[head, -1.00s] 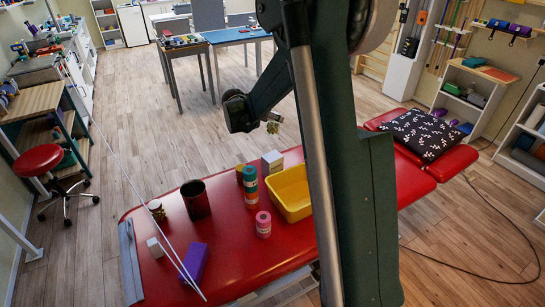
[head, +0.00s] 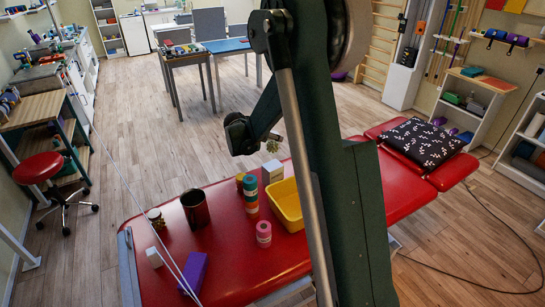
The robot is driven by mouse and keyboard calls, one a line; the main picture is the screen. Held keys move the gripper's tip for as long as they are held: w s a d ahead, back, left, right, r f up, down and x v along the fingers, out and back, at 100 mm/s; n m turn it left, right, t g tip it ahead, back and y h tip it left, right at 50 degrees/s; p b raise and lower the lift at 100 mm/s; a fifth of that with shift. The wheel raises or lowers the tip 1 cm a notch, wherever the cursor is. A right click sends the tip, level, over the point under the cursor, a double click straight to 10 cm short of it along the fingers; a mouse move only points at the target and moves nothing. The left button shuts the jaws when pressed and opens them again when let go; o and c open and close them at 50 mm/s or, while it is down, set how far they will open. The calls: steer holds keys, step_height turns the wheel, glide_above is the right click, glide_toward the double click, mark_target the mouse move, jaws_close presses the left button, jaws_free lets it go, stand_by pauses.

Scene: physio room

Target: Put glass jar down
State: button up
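My gripper (head: 262,137) hangs at the end of my dark arm, just behind the white box on the red treatment table (head: 230,255). A small brownish-green glinting thing, which looks like the glass jar (head: 272,146), sits at its tip. It is small and partly hidden, and the fingers are hard to make out. Whether it touches anything below cannot be told. A similar small jar with a dark lid (head: 156,219) stands upright at the table's left end, beside a dark brown cylinder (head: 195,209).
A patterned cushion (head: 421,142) lies at the right. My arm hides the table's middle.

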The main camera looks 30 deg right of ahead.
mark_target(272, 150)
steer(key=shift+f, duration=2.3)
steer(key=shift+b, duration=0.3)
steer(key=shift+f, duration=1.85)
steer(key=shift+f+b, duration=0.1)
steer(key=shift+b, duration=0.25)
steer(key=o, duration=1.3)
steer(key=p+v, duration=0.1)
steer(key=v, duration=1.1)
